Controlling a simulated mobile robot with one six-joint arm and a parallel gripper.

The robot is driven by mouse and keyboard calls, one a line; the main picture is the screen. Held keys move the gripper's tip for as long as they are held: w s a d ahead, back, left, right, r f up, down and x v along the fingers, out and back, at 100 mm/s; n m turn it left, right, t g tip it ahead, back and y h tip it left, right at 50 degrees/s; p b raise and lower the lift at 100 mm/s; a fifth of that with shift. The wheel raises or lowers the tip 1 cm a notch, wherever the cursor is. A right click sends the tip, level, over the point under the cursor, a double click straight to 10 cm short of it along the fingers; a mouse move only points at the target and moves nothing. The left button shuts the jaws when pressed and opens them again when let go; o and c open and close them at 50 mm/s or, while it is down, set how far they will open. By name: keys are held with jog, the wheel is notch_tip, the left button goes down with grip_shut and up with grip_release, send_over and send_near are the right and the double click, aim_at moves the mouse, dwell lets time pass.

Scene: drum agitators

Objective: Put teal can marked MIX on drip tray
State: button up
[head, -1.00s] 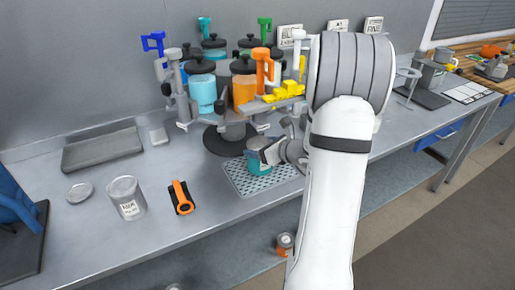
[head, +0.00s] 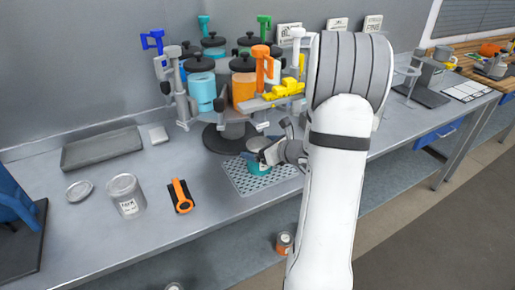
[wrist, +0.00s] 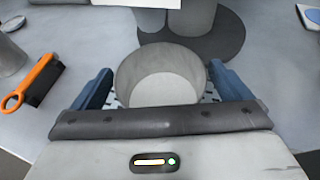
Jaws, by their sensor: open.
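The teal can (head: 259,168) stands upright on the perforated drip tray (head: 240,181), in front of the drum carousel. Its MIX marking cannot be read here. My gripper (head: 268,154) is at the can, partly covering its upper part in the head view. In the wrist view, the open, pale-walled can (wrist: 165,80) sits between the two blue fingers of my gripper (wrist: 158,86). The fingers are spread on either side, with small gaps to the can. Most of the tray is hidden there by the can and gripper.
The carousel with blue and orange drums (head: 201,87) rises close behind the tray. A grey labelled can (head: 126,196), a round lid (head: 79,191) and an orange-handled tool (head: 181,195) lie to the left. A flat grey tray (head: 102,149) is at the back left.

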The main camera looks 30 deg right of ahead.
jog(key=shift+r, duration=0.2)
jog(key=v, duration=1.2)
jog(key=s+a+r+n+g+y, duration=0.1)
jog(key=s+a+n+g+y, duration=0.15)
jog(key=a+n, duration=0.45)
jog(key=s+a+n+g+y, duration=0.15)
jog(key=a+n+g, duration=0.3)
jog(key=a, duration=0.45)
jog(key=s+a+r+n+g+h, duration=0.1)
jog(key=s+n+h, duration=0.3)
jog(key=n, duration=0.6)
jog(key=s+a+r+n+g+h, duration=0.1)
jog(key=s+a+n+h, duration=0.3)
jog(key=s+n, duration=0.3)
jog(key=n, duration=0.3)
jog(key=shift+s+r+g+h, duration=0.3)
jog(key=shift+s+r+g, duration=0.05)
jog(key=shift+g, duration=0.05)
jog(key=shift+n, duration=0.25)
